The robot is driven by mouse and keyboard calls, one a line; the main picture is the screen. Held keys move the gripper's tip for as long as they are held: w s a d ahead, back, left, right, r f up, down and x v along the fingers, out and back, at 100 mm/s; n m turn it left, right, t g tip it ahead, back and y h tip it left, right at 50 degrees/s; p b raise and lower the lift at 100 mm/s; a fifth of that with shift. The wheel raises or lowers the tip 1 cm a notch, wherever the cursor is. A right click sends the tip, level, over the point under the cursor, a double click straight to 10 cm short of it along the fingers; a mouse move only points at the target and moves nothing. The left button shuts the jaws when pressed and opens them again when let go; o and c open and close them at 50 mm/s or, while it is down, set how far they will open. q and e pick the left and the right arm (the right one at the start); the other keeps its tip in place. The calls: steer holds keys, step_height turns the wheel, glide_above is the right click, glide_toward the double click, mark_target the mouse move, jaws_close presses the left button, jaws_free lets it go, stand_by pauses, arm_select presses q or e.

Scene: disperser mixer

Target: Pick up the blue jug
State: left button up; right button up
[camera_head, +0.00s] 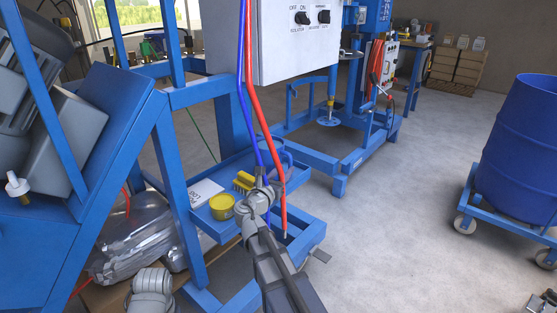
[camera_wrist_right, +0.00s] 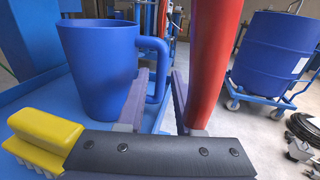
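The blue jug (camera_wrist_right: 97,62) stands upright on a blue tray (camera_wrist_right: 30,115) in the right wrist view, its handle (camera_wrist_right: 161,52) towards the right. My right gripper (camera_wrist_right: 160,80) is open, with one finger on each side of the handle in this view. I cannot tell whether either finger touches it. In the head view the jug (camera_head: 270,145) is partly hidden behind the hoses, and my right gripper (camera_head: 265,185) is just in front of it. A grey part of my left arm shows at the bottom left, but its gripper is out of view.
A red hose (camera_wrist_right: 213,65) hangs close beside the right finger. A yellow brush (camera_wrist_right: 45,130) and a yellow tin (camera_head: 221,206) lie near on the tray. A control box (camera_head: 290,35) hangs above. A blue drum (camera_head: 520,145) stands on a dolly at right; floor between is clear.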

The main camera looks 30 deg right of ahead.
steer(key=shift+x, duration=3.95)
steer(key=shift+s+r, duration=0.15)
jaws_close()
